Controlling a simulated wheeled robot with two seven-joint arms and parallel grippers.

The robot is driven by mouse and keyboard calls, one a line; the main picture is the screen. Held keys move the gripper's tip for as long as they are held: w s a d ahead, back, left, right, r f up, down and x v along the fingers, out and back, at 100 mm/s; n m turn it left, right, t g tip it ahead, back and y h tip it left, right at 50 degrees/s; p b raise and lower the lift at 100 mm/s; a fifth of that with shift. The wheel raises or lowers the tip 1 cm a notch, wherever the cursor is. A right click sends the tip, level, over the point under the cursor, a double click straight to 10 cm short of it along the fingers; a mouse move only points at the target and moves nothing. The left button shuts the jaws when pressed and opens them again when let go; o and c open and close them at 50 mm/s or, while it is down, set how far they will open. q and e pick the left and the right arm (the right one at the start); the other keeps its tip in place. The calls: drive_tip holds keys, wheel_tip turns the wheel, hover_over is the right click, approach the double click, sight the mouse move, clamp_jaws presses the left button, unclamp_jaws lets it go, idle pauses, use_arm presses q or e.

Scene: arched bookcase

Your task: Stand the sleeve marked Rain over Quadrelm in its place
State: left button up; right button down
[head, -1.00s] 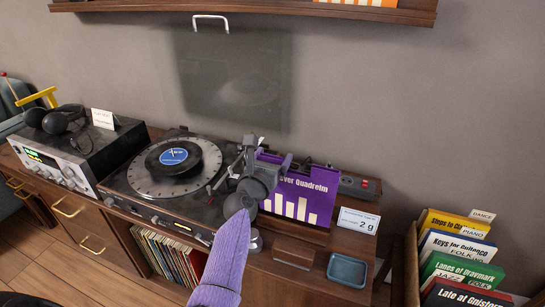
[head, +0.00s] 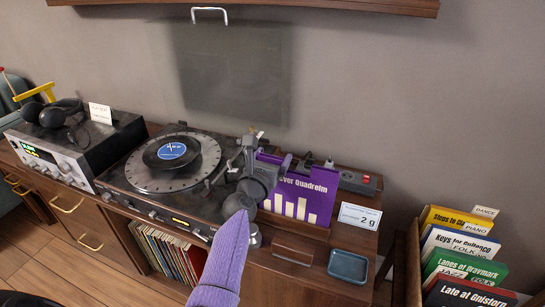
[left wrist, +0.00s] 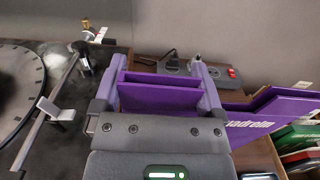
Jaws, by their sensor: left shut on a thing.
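The purple sleeve (head: 302,192), whose visible title ends in "over Quadrelm", stands near upright at a wooden holder (head: 293,229) right of the turntable. Its lower edge is behind the holder's front; I cannot tell whether it rests on the bottom. My left gripper (head: 268,172) is shut on the sleeve's left part and hides the start of the title. In the left wrist view, purple shows between the fingers of the gripper (left wrist: 160,84), and the sleeve (left wrist: 252,122) reaches out to the right. My right gripper is not in view.
The turntable (head: 174,160) with its tonearm is close left of my gripper. A "2 g" card (head: 360,217), a blue tray (head: 348,266) and a power strip (head: 357,183) are to the right. A crate of sleeves (head: 414,270) stands further right. A shelf (head: 300,6) hangs above.

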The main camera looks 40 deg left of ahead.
use_arm(q)
drive_tip(key=shift+f+b, duration=0.55)
drive_tip(key=shift+f, duration=0.15)
drive_tip(key=shift+f+b, duration=0.35)
drive_tip(key=shift+f, duration=0.05)
drive_tip(key=o, duration=1.3)
drive_tip(key=shift+c, duration=0.2)
drive_tip(key=p+v, duration=0.3)
drive_tip(key=v, duration=0.7)
drive_tip(key=shift+a, duration=0.1)
